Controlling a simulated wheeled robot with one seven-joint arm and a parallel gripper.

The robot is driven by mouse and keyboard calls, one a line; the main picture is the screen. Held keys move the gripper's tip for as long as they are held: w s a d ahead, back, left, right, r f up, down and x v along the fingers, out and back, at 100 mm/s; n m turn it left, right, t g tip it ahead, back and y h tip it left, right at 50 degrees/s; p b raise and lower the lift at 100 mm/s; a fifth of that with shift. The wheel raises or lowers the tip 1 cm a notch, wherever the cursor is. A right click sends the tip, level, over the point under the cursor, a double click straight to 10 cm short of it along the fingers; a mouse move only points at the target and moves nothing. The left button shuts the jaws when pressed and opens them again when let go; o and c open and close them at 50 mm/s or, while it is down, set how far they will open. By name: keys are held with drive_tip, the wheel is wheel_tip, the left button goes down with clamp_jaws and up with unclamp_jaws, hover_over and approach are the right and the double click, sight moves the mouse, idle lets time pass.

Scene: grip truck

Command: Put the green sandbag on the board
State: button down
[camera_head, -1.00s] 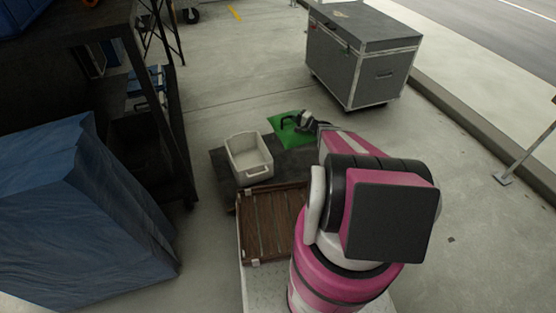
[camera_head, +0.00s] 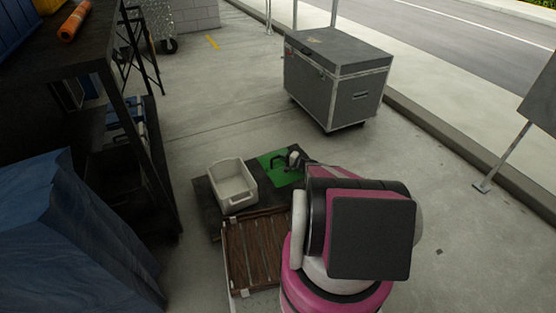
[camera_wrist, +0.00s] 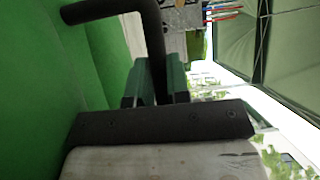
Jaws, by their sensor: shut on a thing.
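The green sandbag (camera_head: 272,167) lies flat on the far right part of a dark mat or board (camera_head: 205,200) on the ground. A black handle stands on the bag. My gripper (camera_head: 294,158) is at the handle on the bag's right side, and the arm hides part of this. In the wrist view, my gripper (camera_wrist: 155,88) is shut on the bent black handle (camera_wrist: 152,35), with the bag's green cloth (camera_wrist: 40,80) filling the left side. A brown slatted wooden board (camera_head: 252,250) lies nearer, left of my arm.
A white bin (camera_head: 232,187) stands left of the sandbag on the dark surface. A grey wheeled case (camera_head: 335,85) stands behind. A dark shelf (camera_head: 95,80) and a blue covered stack (camera_head: 65,240) close the left side.

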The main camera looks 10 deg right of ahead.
drive_tip(key=w+d+f, duration=0.4)
drive_tip(key=w+d, duration=0.1)
drive_tip(key=shift+w+d+f, duration=0.15)
drive_tip(key=shift+w+d, duration=0.05)
drive_tip(key=shift+f, duration=2)
drive_tip(key=shift+f, duration=0.2)
drive_tip(key=c, duration=1.1)
unclamp_jaws()
drive_tip(key=shift+f, duration=0.1)
